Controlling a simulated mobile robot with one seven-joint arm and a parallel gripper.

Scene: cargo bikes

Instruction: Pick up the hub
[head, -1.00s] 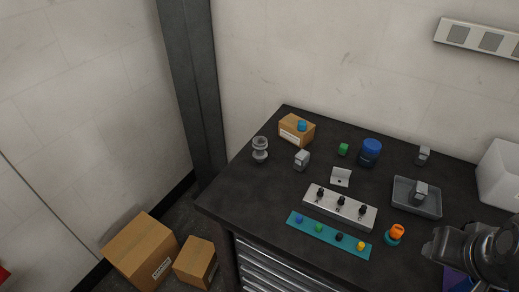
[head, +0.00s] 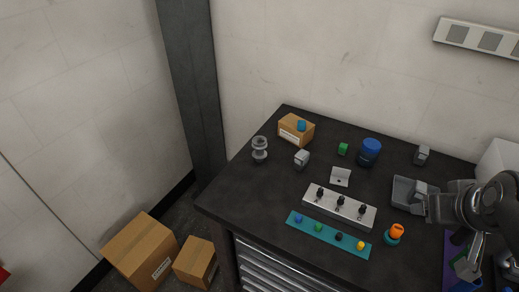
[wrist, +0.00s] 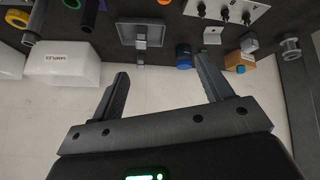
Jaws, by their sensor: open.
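The hub (head: 260,149) is a grey, spool-like piece with wide round flanges. It stands upright near the far left edge of the dark worktop (head: 240,190). In the wrist view the hub (wrist: 290,48) is at the upper right, well beyond the right finger. My gripper (wrist: 162,84) is open with nothing between its fingers, which point toward the worktop's back edge and the wall. In the head view my arm is at the right, far from the hub, and covers part of the grey tray (head: 402,190).
Near the hub are a cardboard box (head: 289,134) with a blue piece on it and a grey block (head: 302,158). A blue jar (head: 369,152), a switch panel (head: 330,207) and a teal strip (head: 328,235) lie between the hub and my arm. A white bin (head: 497,160) is at right.

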